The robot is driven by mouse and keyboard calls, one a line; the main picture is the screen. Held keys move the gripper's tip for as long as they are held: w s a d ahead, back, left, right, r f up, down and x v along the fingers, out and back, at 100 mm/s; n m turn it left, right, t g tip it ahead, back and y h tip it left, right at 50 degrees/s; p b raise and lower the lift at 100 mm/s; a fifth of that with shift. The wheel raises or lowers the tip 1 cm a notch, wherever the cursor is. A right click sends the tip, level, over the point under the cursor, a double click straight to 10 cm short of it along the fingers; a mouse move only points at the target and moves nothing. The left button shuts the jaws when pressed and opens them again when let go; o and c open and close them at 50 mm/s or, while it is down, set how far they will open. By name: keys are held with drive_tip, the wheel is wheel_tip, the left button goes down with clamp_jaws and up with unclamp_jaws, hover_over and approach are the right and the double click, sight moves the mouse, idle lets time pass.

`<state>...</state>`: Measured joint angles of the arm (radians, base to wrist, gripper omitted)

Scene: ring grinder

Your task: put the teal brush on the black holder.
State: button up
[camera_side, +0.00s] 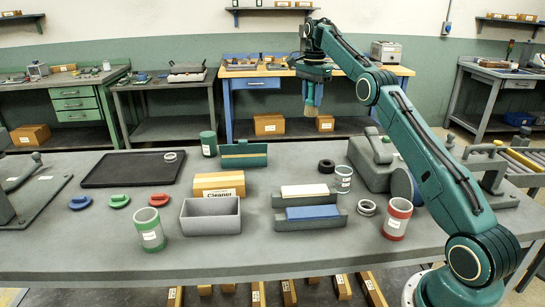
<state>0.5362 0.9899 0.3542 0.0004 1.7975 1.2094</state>
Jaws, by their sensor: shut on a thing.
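My gripper (313,95) hangs high above the back of the table, fingers pointing down. It is shut on the brush (311,109), whose tan bristle end shows below the blue fingers; its teal part is hard to make out from here. A dark teal stand-like piece (244,160) with a light strip sits at the back of the table, below and left of my gripper. I cannot tell for sure whether it is the black holder. A flat black tray (130,170) lies further left with a small ring on it.
A Cleaner box (219,185), an open grey bin (211,216) and stone blocks (310,213) stand mid-table. A green-banded can (149,230) stands front left, a red can (397,219) right. A grey machine (372,165) stands back right. The air around the brush is clear.

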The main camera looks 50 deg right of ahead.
drive_tip(key=s+d+r, duration=0.1)
drive_tip(key=s+d, duration=0.4)
drive_tip(key=shift+d+r, duration=0.2)
drive_tip(key=shift+f, duration=0.1)
hover_over(327, 163)
drive_tip(key=shift+f, duration=9.9)
drive_tip(key=shift+f, duration=0.15)
drive_tip(key=o, duration=1.1)
drive_tip(key=shift+o, duration=0.2)
